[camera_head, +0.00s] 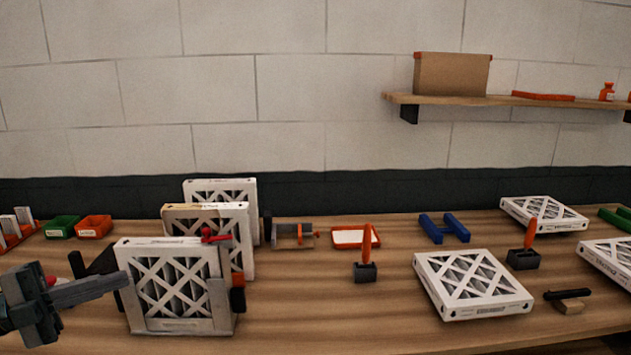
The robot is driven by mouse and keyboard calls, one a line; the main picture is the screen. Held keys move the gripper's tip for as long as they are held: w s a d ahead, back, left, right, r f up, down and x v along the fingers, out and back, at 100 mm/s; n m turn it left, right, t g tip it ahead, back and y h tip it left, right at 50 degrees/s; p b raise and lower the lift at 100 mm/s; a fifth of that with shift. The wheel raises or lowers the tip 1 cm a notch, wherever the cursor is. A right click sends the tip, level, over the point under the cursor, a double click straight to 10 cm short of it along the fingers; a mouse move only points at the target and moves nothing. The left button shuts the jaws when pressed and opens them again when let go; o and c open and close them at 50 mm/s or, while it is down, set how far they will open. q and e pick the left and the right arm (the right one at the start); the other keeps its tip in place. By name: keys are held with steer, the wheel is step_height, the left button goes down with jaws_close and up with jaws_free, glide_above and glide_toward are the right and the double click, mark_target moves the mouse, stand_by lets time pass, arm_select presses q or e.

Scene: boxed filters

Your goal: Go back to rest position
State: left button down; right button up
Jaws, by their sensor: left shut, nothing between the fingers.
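My left gripper (90,289) comes in from the left edge, dark grey, with its fingers pointing right. It is shut and empty, close to the left side of the front upright filter. That white boxed filter (172,280) with a lattice face stands in a grey metal holder (180,326). Two more white filters stand upright behind it, one in the middle (240,240) and one at the back (222,188). My right gripper does not show.
White filters lie flat on the wooden table (340,325) at the right, one in front (472,284) and one behind (543,213). A green bin (62,227) and an orange bin (94,227) stand at the back left. The table's front middle is clear.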

arm_select(q)
steer(key=s+d+f+n+t+y, duration=0.1)
steer(key=d+f+n+t+y, duration=0.15)
steer(key=f+n+y, duration=0.8)
steer(key=d+f+n+t+y, duration=0.25)
steer(key=f+n, duration=0.55)
steer(key=f, duration=0.8)
steer(key=s+d+f+n+g+y, duration=0.3)
steer(key=s+f+n+g, duration=0.15)
steer(key=s+f, duration=0.75)
steer(key=s+d+f+n+g, duration=0.1)
steer(key=s+d+f+g, duration=0.15)
steer(key=s, duration=0.55)
steer(key=s+d+f+n+g, duration=0.2)
steer(key=s+d+g, duration=0.2)
steer(key=s, duration=0.5)
step_height(320, 180, down, 28)
steer(key=s+a+f+g, duration=0.1)
steer(key=s+a+f, duration=0.1)
steer(key=s+f, duration=1.5)
steer(key=shift+a+f+m+g, duration=0.25)
steer(key=shift+f+m+g, duration=0.05)
steer(key=shift+f, duration=0.1)
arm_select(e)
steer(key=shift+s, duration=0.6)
